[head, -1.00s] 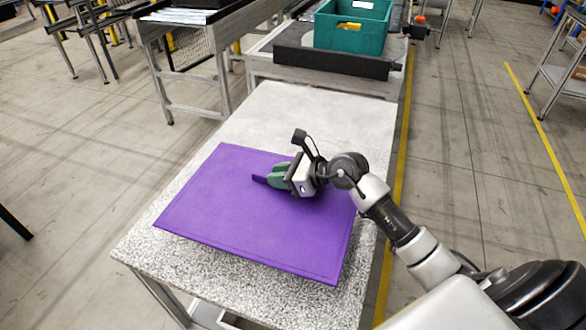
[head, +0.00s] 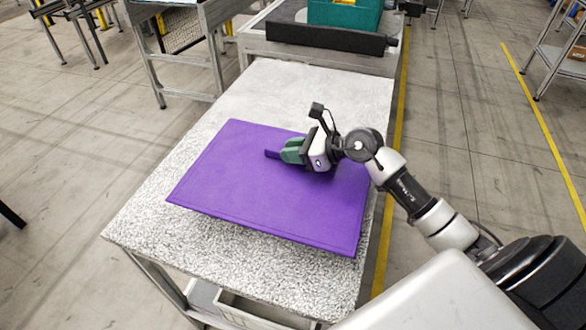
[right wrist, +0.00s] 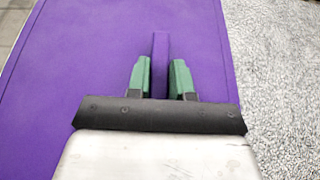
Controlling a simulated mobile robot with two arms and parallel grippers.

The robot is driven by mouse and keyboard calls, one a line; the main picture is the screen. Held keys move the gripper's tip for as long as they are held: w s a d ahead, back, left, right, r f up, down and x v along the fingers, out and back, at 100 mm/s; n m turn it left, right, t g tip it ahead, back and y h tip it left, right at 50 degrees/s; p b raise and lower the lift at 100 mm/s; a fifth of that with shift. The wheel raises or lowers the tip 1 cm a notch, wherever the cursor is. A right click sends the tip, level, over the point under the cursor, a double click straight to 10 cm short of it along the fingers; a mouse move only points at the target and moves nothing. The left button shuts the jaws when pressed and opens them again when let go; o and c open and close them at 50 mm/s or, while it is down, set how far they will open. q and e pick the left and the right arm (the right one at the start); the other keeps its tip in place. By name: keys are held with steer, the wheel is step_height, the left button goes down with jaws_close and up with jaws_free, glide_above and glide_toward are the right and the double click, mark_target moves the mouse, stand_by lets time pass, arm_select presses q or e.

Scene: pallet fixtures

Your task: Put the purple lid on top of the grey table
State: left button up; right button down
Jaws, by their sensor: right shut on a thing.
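The purple lid (head: 265,190) is a flat rectangular panel with a raised handle strip on top. It is over the speckled grey table (head: 150,225), inside the table's edges in the head view; I cannot tell whether its underside touches the top. My right gripper (head: 284,154) has green fingers on both sides of the handle and is shut on it. In the right wrist view the handle (right wrist: 160,62) stands between the two green fingers (right wrist: 160,80). My left gripper is not in view.
A conveyor end with a black bar (head: 325,38) and a teal crate (head: 345,14) stand beyond the table. A bin (head: 260,312) sits under the table. The far part of the tabletop is clear.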

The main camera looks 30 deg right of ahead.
mark_target(293, 175)
steer(key=shift+s+a+f, duration=0.3)
steer(key=shift+s+f, duration=0.1)
steer(key=shift+s, duration=0.15)
steer(key=shift+s+a+f, duration=0.3)
steer(key=shift+s+f, duration=0.05)
steer(key=shift+s, duration=0.15)
step_height(293, 175, down, 4)
steer(key=shift+r, duration=0.1)
steer(key=shift+f, duration=0.2)
steer(key=c, duration=1)
jaws_free()
